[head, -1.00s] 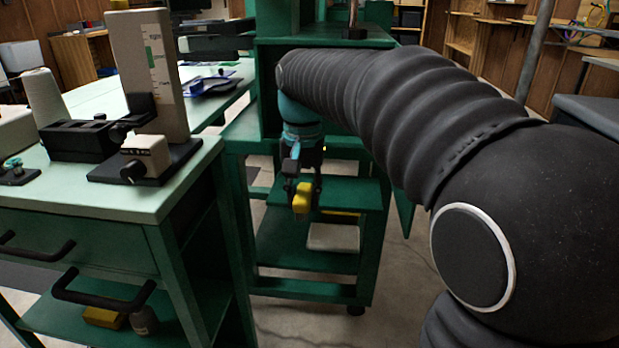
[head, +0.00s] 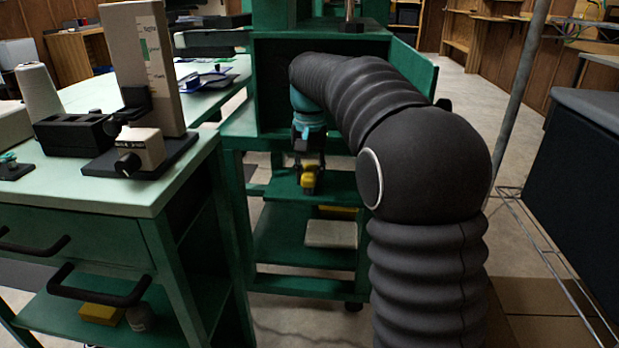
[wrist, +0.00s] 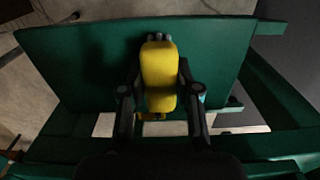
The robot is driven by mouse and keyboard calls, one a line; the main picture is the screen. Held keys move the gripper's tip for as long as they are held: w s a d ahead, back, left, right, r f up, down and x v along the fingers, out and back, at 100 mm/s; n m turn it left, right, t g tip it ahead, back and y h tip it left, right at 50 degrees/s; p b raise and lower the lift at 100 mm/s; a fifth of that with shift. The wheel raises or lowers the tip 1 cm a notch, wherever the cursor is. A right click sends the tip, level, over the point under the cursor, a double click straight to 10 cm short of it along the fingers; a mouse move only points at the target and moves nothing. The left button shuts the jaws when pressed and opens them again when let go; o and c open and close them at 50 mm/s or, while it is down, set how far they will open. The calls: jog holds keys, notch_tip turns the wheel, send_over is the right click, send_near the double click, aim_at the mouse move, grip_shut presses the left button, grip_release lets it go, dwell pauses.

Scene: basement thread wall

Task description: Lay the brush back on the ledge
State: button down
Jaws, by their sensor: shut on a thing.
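The yellow brush (head: 308,180) is held in my gripper (head: 308,162), above the green ledge (head: 340,187) of the green stand. In the wrist view the brush (wrist: 158,75) lies lengthwise between the two dark fingers of my gripper (wrist: 160,92), with grey tips at its far end. The green ledge (wrist: 85,75) spreads beneath it. A dark shadow lies on the ledge beside the brush. I cannot tell how large the gap between brush and ledge is.
A yellow block (head: 338,211) and a pale flat block (head: 331,234) are on a lower level of the stand. A pale-topped bench (head: 100,192) with a gauge device (head: 150,70) stands at left. A metal pole (head: 523,85) and dark cabinet (head: 580,170) are at right.

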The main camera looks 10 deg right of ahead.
aim_at(309, 171)
jog(key=shift+f, duration=0.1)
jog(key=c, duration=0.8)
grip_release()
notch_tip(309, 171, up, 11)
jog(key=p, duration=0.4)
jog(key=s+r+t, duration=0.1)
jog(key=s+r, duration=0.1)
jog(key=s, duration=0.6)
jog(key=s+f+n+t, duration=0.1)
jog(key=s+f, duration=0.4)
jog(key=s, duration=0.2)
jog(key=s+d+f+n+t, duration=0.1)
jog(key=s+f, duration=0.3)
jog(key=s, duration=0.4)
jog(key=s+d+f+n+t, duration=0.1)
jog(key=s+f+t, duration=0.1)
jog(key=s+f, duration=0.3)
jog(key=shift+s+d+f+n+t, duration=0.1)
jog(key=shift+s+f+n+t, duration=0.1)
jog(key=shift+s, duration=0.6)
jog(key=shift+s+d+f+n+t, duration=0.1)
jog(key=shift+s+f, duration=0.05)
jog(key=shift+s, duration=0.6)
